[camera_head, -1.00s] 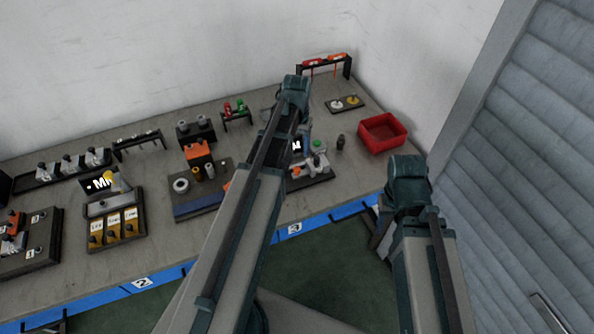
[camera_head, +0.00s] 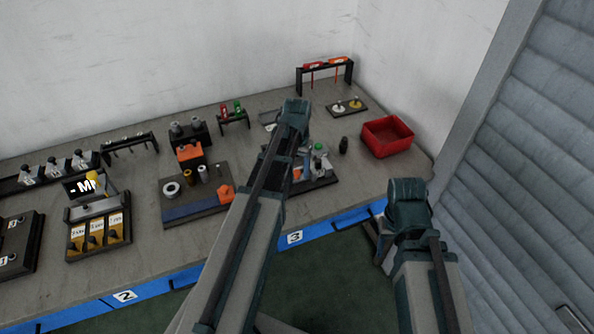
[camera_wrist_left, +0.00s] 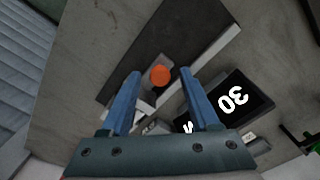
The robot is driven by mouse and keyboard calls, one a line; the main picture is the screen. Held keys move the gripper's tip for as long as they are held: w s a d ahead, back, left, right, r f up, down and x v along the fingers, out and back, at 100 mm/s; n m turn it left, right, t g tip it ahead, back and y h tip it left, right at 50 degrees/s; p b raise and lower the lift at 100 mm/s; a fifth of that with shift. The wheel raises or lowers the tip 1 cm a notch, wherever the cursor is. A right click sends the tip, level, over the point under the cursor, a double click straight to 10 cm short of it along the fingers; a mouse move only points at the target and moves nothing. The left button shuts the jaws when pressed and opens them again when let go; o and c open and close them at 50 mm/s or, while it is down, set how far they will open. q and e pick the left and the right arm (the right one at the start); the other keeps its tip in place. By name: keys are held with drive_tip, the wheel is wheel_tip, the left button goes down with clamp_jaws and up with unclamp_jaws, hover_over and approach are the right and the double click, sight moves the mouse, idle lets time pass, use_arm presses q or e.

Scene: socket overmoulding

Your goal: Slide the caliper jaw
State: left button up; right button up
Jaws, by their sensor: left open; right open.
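The measuring fixture (camera_head: 322,172) stands on a dark board at the bench's station 3, partly hidden behind my left arm in the head view. It has a grey part with a green knob (camera_head: 319,147) and an orange piece low down. In the left wrist view an orange round knob (camera_wrist_left: 160,75) shows between the fingertips of my left gripper (camera_wrist_left: 160,88), beside a light bar (camera_wrist_left: 216,46). The fingers are apart, and I cannot tell how far above the knob they are. The caliper jaw cannot be made out clearly.
A dark display (camera_wrist_left: 232,100) with white digits is right of the fingers in the wrist view. A red bin (camera_head: 387,138) and a small dark cylinder (camera_head: 343,146) stand to the right of the fixture. A board with an orange block (camera_head: 225,192) lies to its left.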

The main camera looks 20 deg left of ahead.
use_arm(q)
clamp_jaws()
idle(1.3)
